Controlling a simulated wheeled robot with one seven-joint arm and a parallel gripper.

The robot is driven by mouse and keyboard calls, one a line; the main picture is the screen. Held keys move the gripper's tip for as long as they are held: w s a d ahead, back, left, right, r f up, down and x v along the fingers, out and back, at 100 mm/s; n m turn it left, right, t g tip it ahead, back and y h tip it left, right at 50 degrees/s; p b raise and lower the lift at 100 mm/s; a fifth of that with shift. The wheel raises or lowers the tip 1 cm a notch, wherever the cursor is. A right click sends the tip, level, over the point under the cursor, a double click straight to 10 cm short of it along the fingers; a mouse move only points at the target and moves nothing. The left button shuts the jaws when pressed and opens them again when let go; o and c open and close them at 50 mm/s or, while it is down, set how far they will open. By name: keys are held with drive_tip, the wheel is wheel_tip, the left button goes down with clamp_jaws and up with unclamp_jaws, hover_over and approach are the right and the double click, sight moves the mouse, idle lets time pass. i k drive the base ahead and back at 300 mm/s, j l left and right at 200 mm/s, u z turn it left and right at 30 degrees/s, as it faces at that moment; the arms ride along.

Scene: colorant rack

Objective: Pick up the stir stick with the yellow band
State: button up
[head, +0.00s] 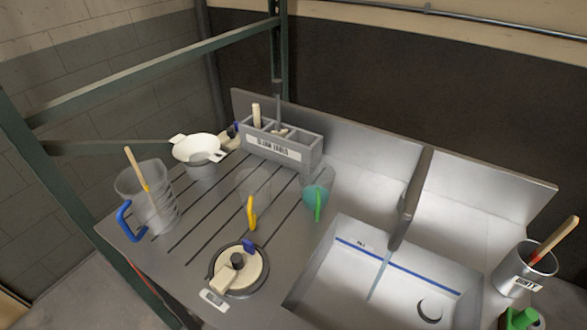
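The stir stick with the yellow band (137,171) is a pale wooden stick. It stands tilted in a clear jug with a blue handle (164,212) at the left of the grooved drainboard. Its top rises above the jug's rim and leans left. The yellow band shows near the rim, and the lower part is blurred behind the jug wall. Another wooden stick, with a red band (555,238), leans in a metal can (515,272) at the far right. My gripper is not in view.
A clear jug with a yellow handle (252,212) and one with a green handle (319,200) stand mid-board. A grey labelled tool box (281,150) and white bowl (196,147) are behind. A round cream-topped item (238,270) lies in front. The sink (360,290) and faucet (408,205) are right.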

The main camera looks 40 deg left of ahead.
sight(127, 149)
drive_tip(key=u, duration=1.7)
